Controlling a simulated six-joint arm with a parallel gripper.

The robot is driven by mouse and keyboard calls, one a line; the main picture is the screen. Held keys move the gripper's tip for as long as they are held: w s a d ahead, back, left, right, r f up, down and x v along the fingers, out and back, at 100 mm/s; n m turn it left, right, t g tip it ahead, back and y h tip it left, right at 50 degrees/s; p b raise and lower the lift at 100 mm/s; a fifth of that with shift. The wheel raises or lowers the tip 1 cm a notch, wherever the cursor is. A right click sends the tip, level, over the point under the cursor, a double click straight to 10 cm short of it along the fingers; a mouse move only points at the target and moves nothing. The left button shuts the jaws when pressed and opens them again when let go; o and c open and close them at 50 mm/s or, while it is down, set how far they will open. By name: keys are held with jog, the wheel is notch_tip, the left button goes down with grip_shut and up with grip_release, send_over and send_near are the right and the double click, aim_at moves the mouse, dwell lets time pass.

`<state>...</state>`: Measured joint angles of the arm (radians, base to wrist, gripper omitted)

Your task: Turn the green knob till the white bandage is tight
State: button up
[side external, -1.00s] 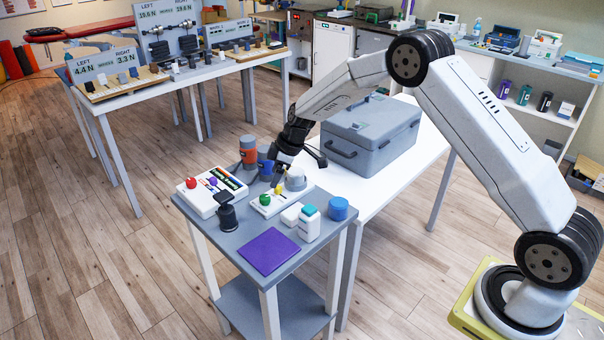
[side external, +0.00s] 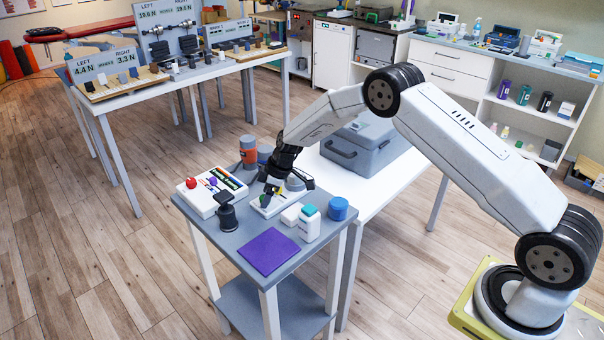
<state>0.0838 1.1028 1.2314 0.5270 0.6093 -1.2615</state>
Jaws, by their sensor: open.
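A white board (side external: 258,211) lies on the small grey table. The green knob (side external: 264,201) sits at its front left end, mostly behind my gripper's finger. The white bandage (side external: 294,184) is a pale roll at the board's far right end, partly covered by my gripper; its tightness cannot be seen. A small yellow piece shows between them. My gripper (side external: 288,188) points down over the board, open, with one finger close by the knob and the other beside the roll. I cannot tell whether it touches either.
On the small table, a white box with red and purple knobs (side external: 205,203) and a black cup (side external: 227,217) stand left. A white bottle (side external: 309,224) and blue pot (side external: 338,208) stand right. A purple mat (side external: 268,251) lies in front. A grey case (side external: 365,150) stands behind.

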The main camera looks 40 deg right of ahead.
jog(key=shift+c, duration=0.2)
grip_shut()
jog(key=shift+m, duration=0.3)
jog(key=shift+a+m+t+h, duration=0.1)
jog(key=shift+m+t+h, duration=0.3)
jog(key=shift+m, duration=0.8)
jog(key=shift+o, duration=0.2)
grip_release()
